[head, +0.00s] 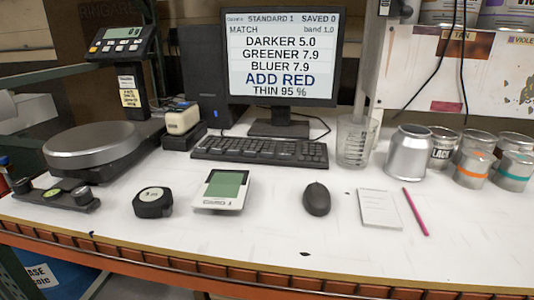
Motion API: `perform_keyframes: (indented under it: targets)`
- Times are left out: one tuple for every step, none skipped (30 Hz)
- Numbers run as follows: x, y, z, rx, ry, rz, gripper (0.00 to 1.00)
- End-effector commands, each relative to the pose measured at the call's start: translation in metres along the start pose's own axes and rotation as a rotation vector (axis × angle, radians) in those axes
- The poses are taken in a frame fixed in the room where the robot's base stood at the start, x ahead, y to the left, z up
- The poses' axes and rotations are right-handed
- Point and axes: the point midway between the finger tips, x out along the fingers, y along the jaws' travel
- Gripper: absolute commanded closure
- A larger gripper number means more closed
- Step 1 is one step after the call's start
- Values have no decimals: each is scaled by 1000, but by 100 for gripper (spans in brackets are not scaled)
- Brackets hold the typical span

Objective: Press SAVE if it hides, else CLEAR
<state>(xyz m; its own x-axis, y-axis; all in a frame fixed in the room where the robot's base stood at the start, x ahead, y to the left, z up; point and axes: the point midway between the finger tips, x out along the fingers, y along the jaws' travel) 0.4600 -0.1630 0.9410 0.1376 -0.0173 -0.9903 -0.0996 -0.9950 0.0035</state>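The monitor (280,57) stands at the back centre. Its screen reads STANDARD 1, SAVED 0, MATCH, band 1.0, DARKER 5.0, GREENER 7.9, BLUER 7.9, ADD RED and THIN 95 %. A black keyboard (260,151) lies in front of it; its key labels are too small to read. I cannot make out any SAVE or CLEAR label. A white device (222,190) with a green display lies front centre-left; its small print is unreadable. A cream handheld unit (183,120) sits on a black base left of the keyboard. My gripper is not in view.
A scale (103,148) with a round plate stands left, its raised display (121,42) behind. A black round gadget (153,202), mouse (316,199), notepad (380,208) and pink pencil (415,212) lie in front. A clear beaker (355,143) and several cans (408,153) stand right.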

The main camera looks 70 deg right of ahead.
Motion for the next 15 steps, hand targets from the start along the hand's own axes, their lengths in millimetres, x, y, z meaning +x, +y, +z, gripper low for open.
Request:
perform_keyframes:
  targets:
    - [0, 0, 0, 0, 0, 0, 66]
    - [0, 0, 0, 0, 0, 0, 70]
    - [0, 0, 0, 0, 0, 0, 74]
    - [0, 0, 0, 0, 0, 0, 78]
    - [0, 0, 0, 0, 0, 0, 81]
    - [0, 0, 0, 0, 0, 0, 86]
    - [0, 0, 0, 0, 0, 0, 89]
    - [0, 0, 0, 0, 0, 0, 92]
    - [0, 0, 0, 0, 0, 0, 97]
    - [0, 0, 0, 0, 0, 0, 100]
    - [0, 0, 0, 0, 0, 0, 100]
    - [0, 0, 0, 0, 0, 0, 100]
    - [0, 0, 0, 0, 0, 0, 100]
    - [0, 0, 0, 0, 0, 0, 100]
    - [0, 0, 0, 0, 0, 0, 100]
